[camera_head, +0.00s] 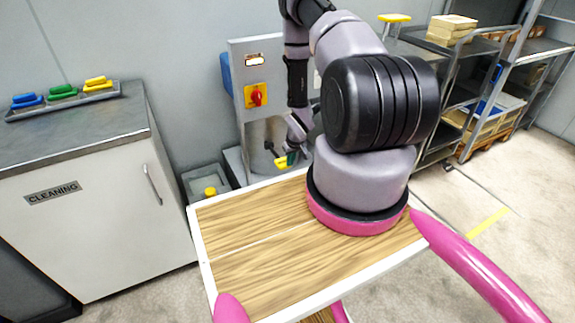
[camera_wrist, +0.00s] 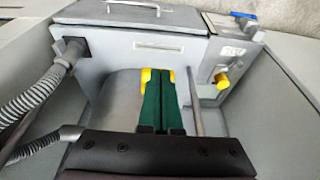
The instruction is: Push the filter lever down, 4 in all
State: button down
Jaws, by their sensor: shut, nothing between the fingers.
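My gripper (camera_wrist: 158,75) has green fingers with yellow tips, pressed together with nothing between them. In the wrist view it points at the front of a grey machine housing (camera_wrist: 110,80). A thin grey rod (camera_wrist: 196,105) stands just right of the fingers, apart from them in the picture. A yellow knob (camera_wrist: 222,80) sits farther right on a grey block, and a blue handle (camera_wrist: 243,15) is at the top right. I cannot tell which of these is the filter lever. In the head view my gripper (camera_head: 286,160) is low in front of the grey machine (camera_head: 262,115), partly hidden by my arm.
A ribbed grey hose (camera_wrist: 30,105) runs along the left of the wrist view. In the head view a red rotary switch (camera_head: 256,95) is on the machine. A cleaning cabinet (camera_head: 90,215) stands left, a shelf rack (camera_head: 475,95) right. My wooden-topped base is in front.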

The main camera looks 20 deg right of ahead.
jog(key=shift+s+r, duration=0.6)
jog(key=shift+r, duration=0.25)
